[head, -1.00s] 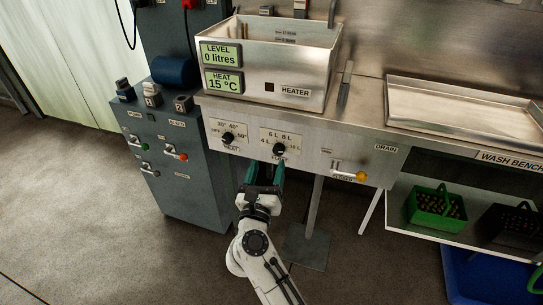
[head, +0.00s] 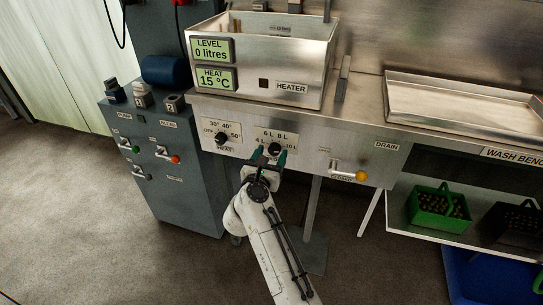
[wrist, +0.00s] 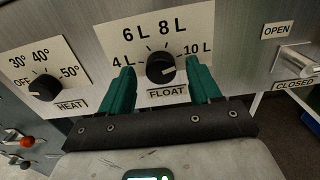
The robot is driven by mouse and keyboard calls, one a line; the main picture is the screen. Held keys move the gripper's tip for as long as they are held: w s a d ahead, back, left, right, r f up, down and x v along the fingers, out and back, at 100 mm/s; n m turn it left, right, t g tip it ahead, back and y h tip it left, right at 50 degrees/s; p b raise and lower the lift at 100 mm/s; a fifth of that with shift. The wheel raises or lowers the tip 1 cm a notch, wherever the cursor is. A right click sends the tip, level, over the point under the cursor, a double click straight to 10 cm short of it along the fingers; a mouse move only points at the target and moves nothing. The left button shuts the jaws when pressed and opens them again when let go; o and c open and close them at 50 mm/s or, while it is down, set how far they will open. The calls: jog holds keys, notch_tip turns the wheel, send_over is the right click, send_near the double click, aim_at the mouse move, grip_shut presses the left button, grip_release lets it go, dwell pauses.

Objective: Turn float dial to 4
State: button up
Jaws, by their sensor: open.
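The float dial (wrist: 160,68) is a black round knob on a pale plate marked 4 L, 6 L, 8 L and 10 L, above the FLOAT label. In the head view the dial (head: 275,149) sits on the bench's front panel. A pale mark on the knob seems to point right, roughly toward 10 L, but it is small. My gripper (head: 270,157) is open, with green fingers. In the wrist view its fingers (wrist: 160,82) stand left and right of the dial, with a gap on each side. I cannot tell whether the tips reach the knob's depth.
The heat dial (wrist: 44,87) is to the left, its pointer near OFF or unclear. The drain lever (head: 361,176) with a yellow knob is to the right. Above, the steel tank (head: 312,65) has displays reading 0 litres and 15 °C. A grey control cabinet (head: 180,195) stands left.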

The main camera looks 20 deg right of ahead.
jog(key=shift+w+d, duration=0.25)
jog(key=shift+c, duration=0.3)
jog(key=c, duration=1)
